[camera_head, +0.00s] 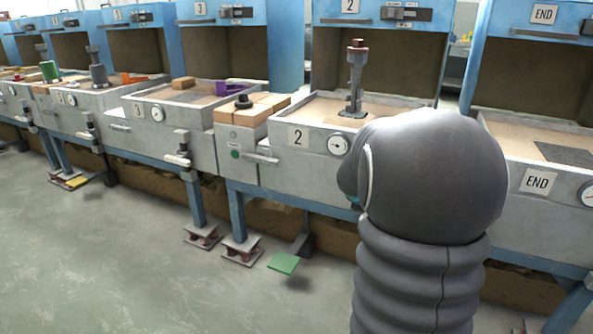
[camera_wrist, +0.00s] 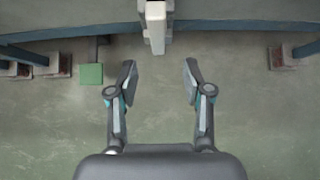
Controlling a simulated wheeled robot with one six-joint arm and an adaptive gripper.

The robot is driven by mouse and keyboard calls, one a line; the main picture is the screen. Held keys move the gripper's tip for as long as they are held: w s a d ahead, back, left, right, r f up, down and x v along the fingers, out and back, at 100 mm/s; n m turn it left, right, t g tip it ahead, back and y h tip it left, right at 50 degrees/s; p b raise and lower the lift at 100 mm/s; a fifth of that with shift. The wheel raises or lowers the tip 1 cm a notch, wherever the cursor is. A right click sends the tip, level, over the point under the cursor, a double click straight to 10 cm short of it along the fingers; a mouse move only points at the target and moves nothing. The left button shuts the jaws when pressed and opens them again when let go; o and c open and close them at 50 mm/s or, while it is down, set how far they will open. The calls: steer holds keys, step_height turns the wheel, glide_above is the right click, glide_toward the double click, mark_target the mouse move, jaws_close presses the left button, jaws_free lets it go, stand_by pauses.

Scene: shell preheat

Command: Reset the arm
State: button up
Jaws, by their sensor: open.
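In the wrist view my gripper (camera_wrist: 158,82) is open, with its two fingers spread apart and nothing between them. A light grey handle-like part (camera_wrist: 155,27) of the station front shows just beyond the fingertips, at the top of that view, apart from them. In the head view my grey arm rises at the right and covers part of station 2. The gripper fingers are hidden there behind the arm.
Station 2 (camera_head: 283,155) stands ahead with a grey and red upright tool (camera_head: 355,78) on its sandy top. Station 3 (camera_head: 198,125) is to the left, the END station (camera_head: 515,203) to the right. A green pedal (camera_head: 284,263) is near the floor. Open floor (camera_head: 110,265) lies in front.

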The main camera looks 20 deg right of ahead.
steer(key=s+a+f+m+g+y, duration=0.15)
steer(key=s+a+m, duration=0.3)
steer(key=m, duration=0.45)
steer(key=s+a+f+m+g, duration=0.1)
steer(key=s+a+m+g, duration=0.15)
steer(key=s+m, duration=0.55)
steer(key=s+a+r+m+t+y, duration=0.1)
steer(key=s+a+r+m, duration=0.2)
steer(key=a, duration=0.5)
steer(key=s+a+r+m+t+y+p, duration=0.1)
steer(key=s+a+r+m+y, duration=0.1)
steer(key=s+a, duration=0.3)
steer(key=s+a+r+m+t+y+p, duration=0.1)
steer(key=s+a+r+m, duration=0.3)
steer(key=a, duration=0.9)
steer(key=shift+a+r+t+y, duration=0.15)
steer(key=shift+r+t+y, duration=0.3)
steer(key=shift+y, duration=0.3)
